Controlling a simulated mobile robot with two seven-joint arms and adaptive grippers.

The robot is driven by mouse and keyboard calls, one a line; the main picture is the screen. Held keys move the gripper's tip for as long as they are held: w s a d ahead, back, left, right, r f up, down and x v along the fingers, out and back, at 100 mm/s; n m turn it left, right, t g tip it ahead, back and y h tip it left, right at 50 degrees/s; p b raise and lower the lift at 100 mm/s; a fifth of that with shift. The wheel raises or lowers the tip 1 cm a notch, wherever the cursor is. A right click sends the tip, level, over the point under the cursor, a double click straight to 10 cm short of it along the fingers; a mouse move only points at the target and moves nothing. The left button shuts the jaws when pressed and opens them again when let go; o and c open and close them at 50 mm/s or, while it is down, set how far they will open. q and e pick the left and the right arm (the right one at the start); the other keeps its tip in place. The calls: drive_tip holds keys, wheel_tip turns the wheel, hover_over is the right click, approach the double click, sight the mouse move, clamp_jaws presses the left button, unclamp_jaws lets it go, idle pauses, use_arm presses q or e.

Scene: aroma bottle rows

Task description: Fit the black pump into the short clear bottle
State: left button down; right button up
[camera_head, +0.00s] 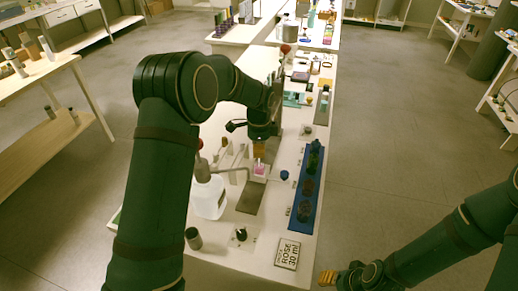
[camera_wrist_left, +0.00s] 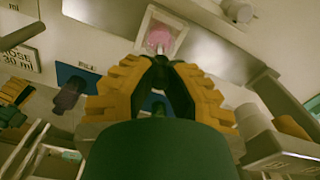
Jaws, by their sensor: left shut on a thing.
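A short clear bottle (camera_head: 259,169) with pink contents stands in a pale square holder on the bench. It also shows in the left wrist view (camera_wrist_left: 158,40), just beyond my fingertips. My left gripper (camera_head: 259,149) points down above this bottle. In the left wrist view its yellow fingers (camera_wrist_left: 160,64) close around a dark thing, which I take to be the black pump (camera_wrist_left: 158,76); the fingers hide most of it. I cannot tell whether the pump touches the bottle. My right gripper (camera_head: 328,277) is low beside the bench, away from the bottles, and its opening is unclear.
A blue rack (camera_head: 318,190) with several dark bottles stands right of the bottle. A white dispenser jug (camera_head: 209,196) stands at the left, near my left arm.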

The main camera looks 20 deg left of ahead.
use_arm(q)
drive_tip(key=shift+f+b, duration=0.3)
drive_tip(key=shift+f, duration=0.5)
drive_tip(key=shift+f, duration=0.7)
idle(0.7)
idle(0.8)
drive_tip(key=shift+c, duration=2.3)
unclamp_jaws()
drive_tip(key=shift+r, duration=0.1)
drive_tip(key=shift+r+p, duration=2.5)
drive_tip(key=shift+r, duration=0.9)
